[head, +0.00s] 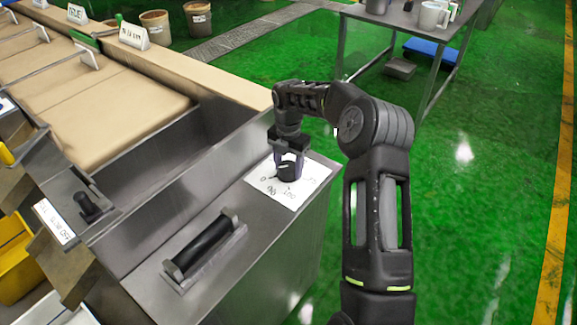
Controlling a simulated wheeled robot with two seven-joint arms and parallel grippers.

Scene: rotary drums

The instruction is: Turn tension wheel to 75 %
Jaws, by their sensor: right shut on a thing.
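The tension wheel (287,172) is a small dark round knob on a white label sheet (262,186) on the metal cabinet's top. The sheet has handwritten marks around the knob, among them a 0 at the left; the others are too small to read surely. A thin light mark shows on the knob's top, but its exact reading cannot be told. My right gripper (289,165) points down over the knob, with its fingers on either side, shut on it. My left gripper is not in view.
A black bar handle (205,246) stands on the same metal top, nearer me. Another small black knob (87,204) is at the left. A steel table (400,18) with mugs stands at the back. Green floor at the right is open.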

